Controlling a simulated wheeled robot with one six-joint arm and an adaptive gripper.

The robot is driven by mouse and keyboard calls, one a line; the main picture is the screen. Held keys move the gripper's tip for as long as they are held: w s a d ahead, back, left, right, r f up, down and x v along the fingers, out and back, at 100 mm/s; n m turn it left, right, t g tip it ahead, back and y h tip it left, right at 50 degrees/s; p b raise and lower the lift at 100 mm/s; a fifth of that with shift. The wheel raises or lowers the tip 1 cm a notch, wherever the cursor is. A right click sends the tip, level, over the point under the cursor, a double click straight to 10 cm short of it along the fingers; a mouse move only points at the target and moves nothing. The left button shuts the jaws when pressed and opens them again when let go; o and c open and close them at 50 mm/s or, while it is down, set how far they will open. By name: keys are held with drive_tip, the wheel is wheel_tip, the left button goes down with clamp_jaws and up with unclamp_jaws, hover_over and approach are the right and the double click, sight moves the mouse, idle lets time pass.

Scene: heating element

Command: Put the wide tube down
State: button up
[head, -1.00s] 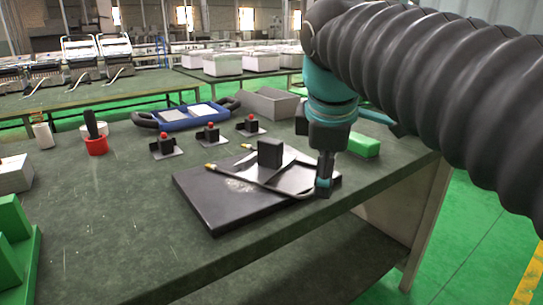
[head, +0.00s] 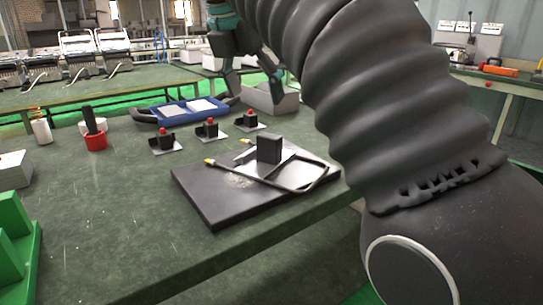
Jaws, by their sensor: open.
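The wide tube (head: 305,189) is a dark, bent U-shaped tube with brass-coloured ends. It lies on the black board (head: 220,208) near the table's front edge, around a dark upright block (head: 269,149) on a light metal plate. My gripper (head: 254,86) is open and empty, raised above the back of the table, well apart from the tube. Its fingers are spread in front of the grey bin.
A blue tray with black handles (head: 184,112) and a grey open bin (head: 266,99) stand at the back. Several small black fixtures with red knobs (head: 211,129) stand behind the board.

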sight(269, 135)
drive_tip(key=b+x, duration=0.1)
drive_tip(key=x, duration=0.4)
drive_tip(key=shift+f, duration=0.4)
drive_tip(key=x, duration=0.1)
drive_tip(key=b+x, duration=0.1)
drive_tip(key=x, duration=0.2)
drive_tip(key=shift+s+d+f+b, duration=0.15)
drive_tip(key=shift+s+f+b, duration=0.1)
drive_tip(key=shift+s+b, duration=0.1)
drive_tip(key=shift+w+d+f, duration=0.1)
drive_tip(key=shift+w+f, duration=0.15)
drive_tip(key=shift+f, duration=0.25)
clamp_jaws()
drive_tip(key=shift+r, duration=0.2)
drive_tip(key=shift+r, duration=0.3)
drive_tip(key=r, duration=0.2)
drive_tip(key=d+r+p, duration=0.1)
drive_tip(key=r, duration=0.1)
drive_tip(key=shift+s, duration=0.1)
drive_tip(key=s+d+r+p, duration=0.1)
drive_tip(key=s+d+r, duration=0.2)
drive_tip(key=d+r, duration=0.3)
drive_tip(key=d, duration=0.4)
drive_tip(key=shift+s+p, duration=0.15)
drive_tip(key=shift+p, duration=0.2)
